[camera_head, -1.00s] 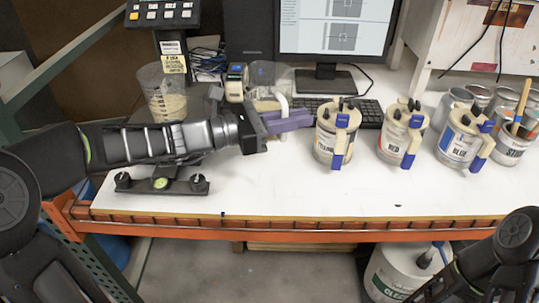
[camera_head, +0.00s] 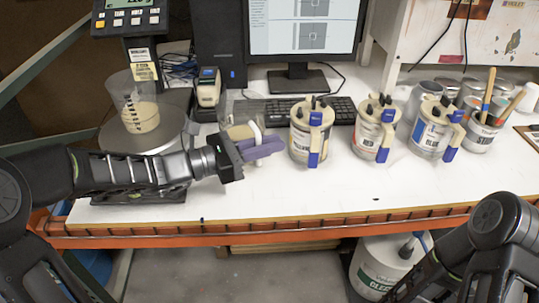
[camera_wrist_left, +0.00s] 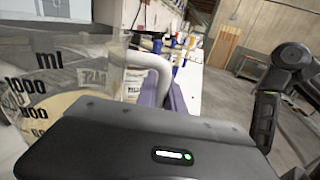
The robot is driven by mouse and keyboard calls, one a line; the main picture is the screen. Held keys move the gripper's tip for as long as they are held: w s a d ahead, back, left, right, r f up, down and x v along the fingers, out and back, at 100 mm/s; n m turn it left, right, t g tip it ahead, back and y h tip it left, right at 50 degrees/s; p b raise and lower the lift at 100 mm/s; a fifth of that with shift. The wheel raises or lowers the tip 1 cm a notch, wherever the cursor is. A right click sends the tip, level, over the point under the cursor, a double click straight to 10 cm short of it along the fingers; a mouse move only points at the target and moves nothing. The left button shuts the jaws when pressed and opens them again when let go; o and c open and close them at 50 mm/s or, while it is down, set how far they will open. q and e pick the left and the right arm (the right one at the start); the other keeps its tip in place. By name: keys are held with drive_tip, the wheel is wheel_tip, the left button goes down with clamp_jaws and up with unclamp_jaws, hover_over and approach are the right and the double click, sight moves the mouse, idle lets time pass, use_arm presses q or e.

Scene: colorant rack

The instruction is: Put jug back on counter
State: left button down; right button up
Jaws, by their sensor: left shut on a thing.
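The jug is a clear plastic measuring jug (camera_head: 238,132) with a white handle (camera_head: 258,137) and pale contents. It is left of the yellow-labelled can in the head view, partly hidden behind my gripper. My left gripper (camera_head: 262,148) has purple fingers shut on the handle. In the left wrist view the jug (camera_wrist_left: 62,62) fills the left side with its ml marks, and its handle (camera_wrist_left: 150,62) is by the fingers. I cannot tell whether its base touches the white counter (camera_head: 300,193). My right arm is at lower right; its gripper is out of view.
Another clear beaker (camera_head: 133,108) with pale contents stands on a round scale pan (camera_head: 145,138) at left. Several paint cans, including the red-labelled one (camera_head: 375,130), stand to the right. A keyboard (camera_head: 340,108) lies behind. The front counter strip is clear.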

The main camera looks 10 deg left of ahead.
use_arm(q)
drive_tip(key=shift+f, duration=1.7)
drive_tip(key=c, duration=1.9)
unclamp_jaws()
drive_tip(key=shift+f, duration=0.15)
drive_tip(key=o, duration=0.4)
drive_tip(key=shift+o, duration=0.2)
drive_tip(key=shift+r, duration=0.3)
drive_tip(key=shift+s+a+f, duration=0.1)
drive_tip(key=shift+s+a, duration=0.05)
drive_tip(key=shift+a, duration=0.1)
drive_tip(key=b+v, duration=0.1)
drive_tip(key=v, duration=1)
drive_tip(key=shift+s+a, duration=0.1)
drive_tip(key=shift+a, duration=0.15)
